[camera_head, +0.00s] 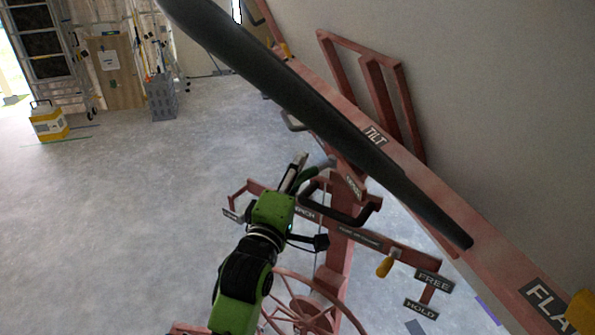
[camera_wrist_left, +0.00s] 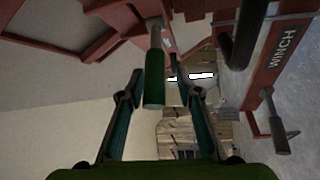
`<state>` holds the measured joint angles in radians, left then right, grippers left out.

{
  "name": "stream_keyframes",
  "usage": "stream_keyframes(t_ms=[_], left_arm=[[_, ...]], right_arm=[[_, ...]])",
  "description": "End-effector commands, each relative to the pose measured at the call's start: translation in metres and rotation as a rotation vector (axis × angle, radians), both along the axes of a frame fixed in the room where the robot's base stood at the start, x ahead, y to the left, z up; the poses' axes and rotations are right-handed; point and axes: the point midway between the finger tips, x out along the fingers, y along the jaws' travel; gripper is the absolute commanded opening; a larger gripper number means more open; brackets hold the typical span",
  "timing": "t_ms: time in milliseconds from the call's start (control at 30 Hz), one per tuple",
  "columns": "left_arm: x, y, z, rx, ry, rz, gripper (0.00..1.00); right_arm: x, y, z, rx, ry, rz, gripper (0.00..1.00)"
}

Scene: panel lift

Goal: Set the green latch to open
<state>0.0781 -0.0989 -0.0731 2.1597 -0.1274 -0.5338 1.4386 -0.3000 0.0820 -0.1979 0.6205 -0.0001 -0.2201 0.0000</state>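The green latch handle (camera_head: 309,173) sits on the red lift frame, near the middle of the head view. In the left wrist view the latch (camera_wrist_left: 154,82) is a dark green cylinder on a grey rod, pointing toward the camera. My left gripper (camera_head: 297,170) is beside the latch in the head view. In the left wrist view its two fingers (camera_wrist_left: 157,78) are apart, with the latch end between them. I cannot tell whether either finger touches it. My right gripper is not in view.
A long black bar (camera_head: 330,110) crosses the head view above my left arm. A red beam with a TILT label (camera_head: 375,137), a black handle (camera_head: 345,215), a handwheel (camera_head: 305,305) and a yellow-knobbed lever (camera_head: 386,267) are close by. Open floor (camera_head: 120,220) lies left.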

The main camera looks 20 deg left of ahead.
Motion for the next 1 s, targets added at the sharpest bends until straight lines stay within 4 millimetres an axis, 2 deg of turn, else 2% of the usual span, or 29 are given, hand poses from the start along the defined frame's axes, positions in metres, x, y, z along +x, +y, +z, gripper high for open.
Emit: stream_keyframes(t_ms=[300, 433, 800, 1000], left_arm=[[-0.001, 0.0, 0.0, 0.0, -0.001, 0.0, 0.32], [-0.01, 0.0, -0.002, -0.001, 0.001, 0.0, 0.32], [-0.079, 0.0, -0.013, -0.002, 0.004, 0.0, 0.32], [-0.106, 0.0, -0.016, -0.002, 0.002, 0.0, 0.32]], right_arm=[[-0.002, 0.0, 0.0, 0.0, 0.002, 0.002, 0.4], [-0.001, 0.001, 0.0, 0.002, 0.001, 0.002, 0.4], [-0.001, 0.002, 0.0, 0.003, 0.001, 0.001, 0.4], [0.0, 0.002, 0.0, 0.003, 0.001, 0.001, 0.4]])
